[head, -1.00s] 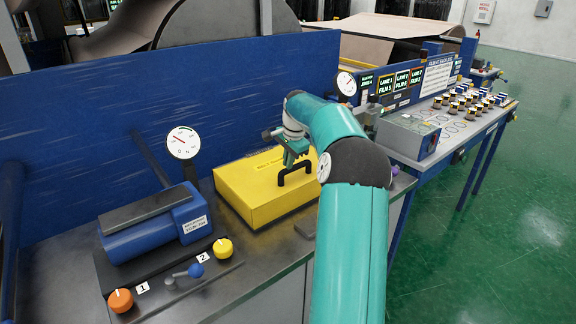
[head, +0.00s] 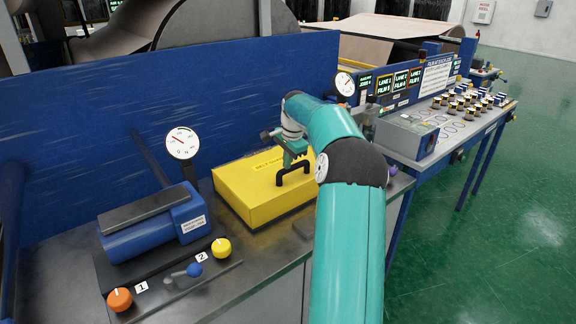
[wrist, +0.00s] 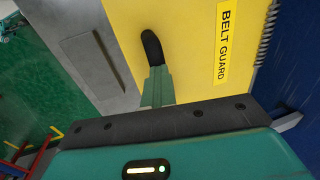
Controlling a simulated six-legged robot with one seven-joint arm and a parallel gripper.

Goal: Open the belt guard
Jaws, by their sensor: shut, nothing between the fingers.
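The belt guard (head: 252,197) is a yellow box-like cover with a black handle (head: 293,174), lying closed on the grey bench. In the wrist view the yellow cover (wrist: 195,25) carries a "BELT GUARD" label (wrist: 222,45), and a hinge-like coil (wrist: 266,45) runs along its far edge. My gripper (head: 290,158) is over the handle side of the cover. In the wrist view its green fingers (wrist: 157,88) are together right at the black handle (wrist: 152,48), overlapping it in the picture. Whether they touch it I cannot tell.
A blue motor block (head: 155,225) with a dial gauge (head: 182,144) stands left of the guard. An orange knob (head: 120,299), a yellow knob (head: 221,247) and a blue-tipped lever (head: 193,270) sit at the front. A blue wall panel (head: 100,110) rises behind. A grey box (head: 408,135) stands to the right.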

